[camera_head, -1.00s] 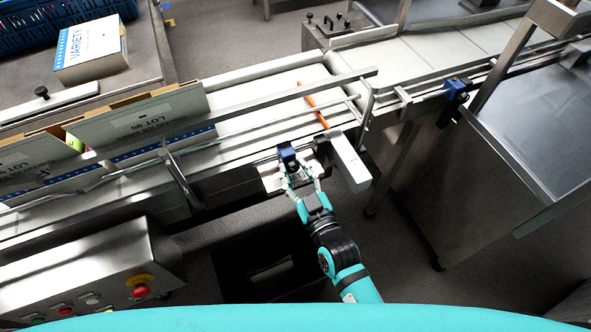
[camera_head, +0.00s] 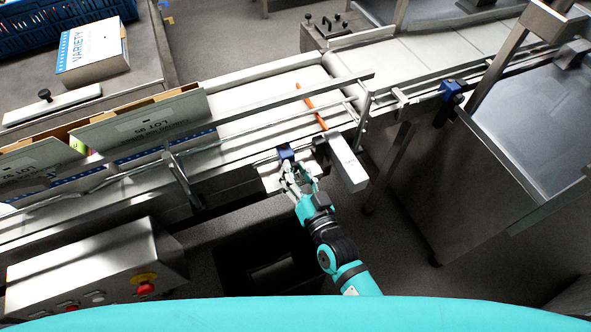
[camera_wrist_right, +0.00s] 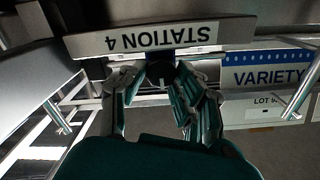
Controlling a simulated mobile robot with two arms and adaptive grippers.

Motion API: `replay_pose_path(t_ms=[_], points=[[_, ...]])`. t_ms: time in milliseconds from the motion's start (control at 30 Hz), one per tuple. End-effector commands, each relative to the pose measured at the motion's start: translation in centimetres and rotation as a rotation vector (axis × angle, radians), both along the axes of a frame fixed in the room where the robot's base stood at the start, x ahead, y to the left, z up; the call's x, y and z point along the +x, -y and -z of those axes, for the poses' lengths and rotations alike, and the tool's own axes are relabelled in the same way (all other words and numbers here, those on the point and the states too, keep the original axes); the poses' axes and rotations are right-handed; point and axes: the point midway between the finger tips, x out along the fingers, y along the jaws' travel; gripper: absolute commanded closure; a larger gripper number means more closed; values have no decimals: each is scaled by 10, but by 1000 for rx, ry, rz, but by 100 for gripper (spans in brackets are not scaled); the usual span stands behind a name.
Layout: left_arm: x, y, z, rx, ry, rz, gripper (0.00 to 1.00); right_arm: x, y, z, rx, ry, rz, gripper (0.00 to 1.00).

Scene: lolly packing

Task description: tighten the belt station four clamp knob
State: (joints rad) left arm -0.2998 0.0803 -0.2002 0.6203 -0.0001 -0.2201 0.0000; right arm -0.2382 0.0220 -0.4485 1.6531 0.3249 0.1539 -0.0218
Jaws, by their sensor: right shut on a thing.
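The clamp with its blue block (camera_head: 285,152) sits on the near side rail of the belt, beside a light grey box-shaped bar (camera_head: 348,166). In the right wrist view a plate reading STATION 4 (camera_wrist_right: 160,38) shows upside down above the fingers. My right gripper (camera_head: 294,178) is at the clamp, its fingers closed around the dark knob (camera_wrist_right: 161,72), which is mostly hidden between them. In the right wrist view the fingers (camera_wrist_right: 158,82) meet the knob from both sides. My left gripper is not in view.
Open cartons (camera_head: 140,125) stand on the belt at left. Another blue clamp block (camera_head: 450,88) is on the rail at right. A control box with a red button (camera_head: 146,288) is at lower left. A steel cabinet (camera_head: 520,130) stands at right.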

Motion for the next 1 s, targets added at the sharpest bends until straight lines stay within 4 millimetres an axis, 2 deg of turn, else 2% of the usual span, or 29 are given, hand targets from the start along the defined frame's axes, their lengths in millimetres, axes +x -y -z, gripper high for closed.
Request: replay_pose_path(t_ms=[500,533,700,1000], points=[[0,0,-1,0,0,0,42,0,0,0,24,-10,-1,100],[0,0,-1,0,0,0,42,0,0,0,24,-10,-1,68],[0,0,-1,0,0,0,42,0,0,0,24,-10,0,47],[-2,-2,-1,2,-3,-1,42,-2,1,0,23,-10,0,47]])
